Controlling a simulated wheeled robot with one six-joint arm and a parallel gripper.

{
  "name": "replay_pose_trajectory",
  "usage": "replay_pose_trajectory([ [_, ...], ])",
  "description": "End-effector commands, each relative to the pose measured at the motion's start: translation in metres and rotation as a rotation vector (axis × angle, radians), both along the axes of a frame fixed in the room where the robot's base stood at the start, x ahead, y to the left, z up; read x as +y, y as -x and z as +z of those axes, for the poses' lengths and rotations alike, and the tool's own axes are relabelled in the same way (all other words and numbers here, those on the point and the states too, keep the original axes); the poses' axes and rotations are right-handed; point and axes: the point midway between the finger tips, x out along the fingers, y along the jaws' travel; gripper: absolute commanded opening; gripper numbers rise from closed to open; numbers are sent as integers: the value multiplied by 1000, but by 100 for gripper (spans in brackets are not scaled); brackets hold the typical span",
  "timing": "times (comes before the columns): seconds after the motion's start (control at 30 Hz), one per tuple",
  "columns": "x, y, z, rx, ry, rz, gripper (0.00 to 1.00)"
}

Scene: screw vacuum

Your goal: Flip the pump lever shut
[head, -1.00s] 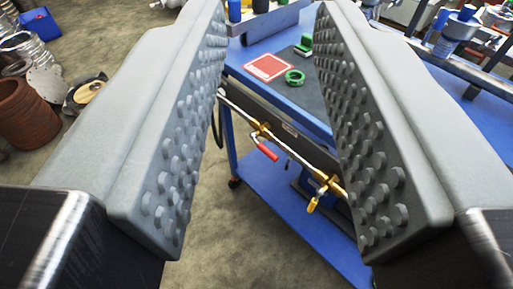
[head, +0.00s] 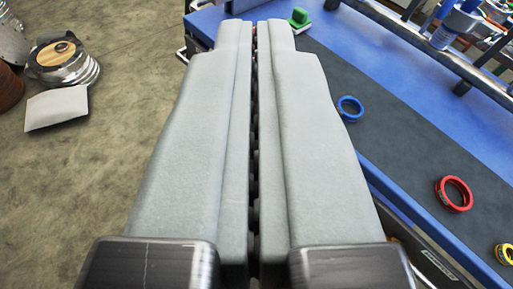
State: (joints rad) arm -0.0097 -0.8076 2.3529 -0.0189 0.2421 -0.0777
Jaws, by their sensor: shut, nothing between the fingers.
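My gripper (head: 254,24) fills the middle of the view, its two grey padded fingers pressed together along their length. Nothing shows between them. It reaches over the left edge of the blue bench (head: 395,192). The pump lever cannot be made out now. The pipe with a red-handled lever and a yellow one, seen earlier under the bench edge, is hidden behind my fingers. Only a small bit of red shows beside the left fingertip, too little to identify.
On the bench's dark mat (head: 400,130) lie a blue ring (head: 350,108), a red ring (head: 454,194) and a yellow ring (head: 505,254). A green block (head: 299,18) is near the fingertips. A metal frame stands upper right. Open floor (head: 95,190) lies left, with metal parts (head: 66,62).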

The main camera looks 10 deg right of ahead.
Motion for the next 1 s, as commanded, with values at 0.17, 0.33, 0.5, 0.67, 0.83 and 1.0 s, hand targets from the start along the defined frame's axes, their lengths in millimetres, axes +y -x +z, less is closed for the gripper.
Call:
replay_pose_trajectory([
  [0.17, 2, -33, -21, 150, 85, 25, 0],
  [0.33, 3, -60, -42, 291, 164, 56, 0],
  [0.5, 5, -84, -63, 431, 242, 95, 0],
  [0.67, 6, -105, -85, 562, 313, 140, 0],
  [0.83, 7, -125, -108, 700, 385, 192, 0],
  [1.0, 7, -143, -130, 838, 453, 251, 0],
])
